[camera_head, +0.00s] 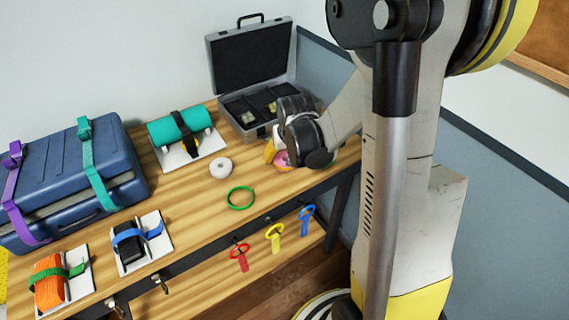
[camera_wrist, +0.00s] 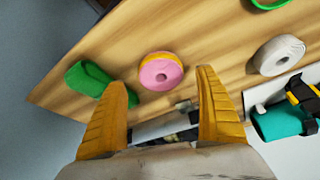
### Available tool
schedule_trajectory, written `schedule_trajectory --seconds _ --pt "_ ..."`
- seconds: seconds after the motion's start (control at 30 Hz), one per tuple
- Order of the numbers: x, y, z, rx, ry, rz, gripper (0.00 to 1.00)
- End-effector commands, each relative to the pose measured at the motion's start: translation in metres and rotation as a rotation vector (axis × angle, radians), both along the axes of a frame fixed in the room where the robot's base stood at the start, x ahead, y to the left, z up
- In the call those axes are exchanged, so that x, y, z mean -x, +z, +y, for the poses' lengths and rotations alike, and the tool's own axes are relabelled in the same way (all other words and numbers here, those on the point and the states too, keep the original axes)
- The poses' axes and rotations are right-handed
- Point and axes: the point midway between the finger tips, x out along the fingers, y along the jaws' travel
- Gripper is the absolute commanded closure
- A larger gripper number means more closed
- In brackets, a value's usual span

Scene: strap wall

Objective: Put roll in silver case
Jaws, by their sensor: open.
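A pink roll with a yellow band (camera_wrist: 160,72) lies on the wooden table in the wrist view, beyond and between my fingertips. In the head view the pink roll (camera_head: 283,161) is partly hidden by my gripper. A white roll (camera_head: 220,168) lies to its left on the table; it also shows in the wrist view (camera_wrist: 278,55). The silver case (camera_head: 228,107) stands open at the table's back, its lid upright, with small items in its dark compartments. My gripper (camera_wrist: 162,79) is open and empty above the pink roll, in front of the case.
A green object (camera_wrist: 88,78) lies near the pink roll. A green ring (camera_head: 240,198) lies near the front edge. A strapped teal roll (camera_head: 179,127), a blue suitcase (camera_head: 65,170), and strapped black (camera_head: 129,250) and orange (camera_head: 50,284) items are at left. Colored straps (camera_head: 274,237) hang below the edge.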

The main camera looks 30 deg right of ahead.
Motion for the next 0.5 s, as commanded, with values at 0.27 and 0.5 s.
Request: schedule_trajectory --seconds 0.27,0.5 --pt "-0.017 -0.037 -0.006 0.0 0.0 0.0 0.17" --pt "-0.017 -0.035 -0.006 0.0 0.0 0.0 0.29"
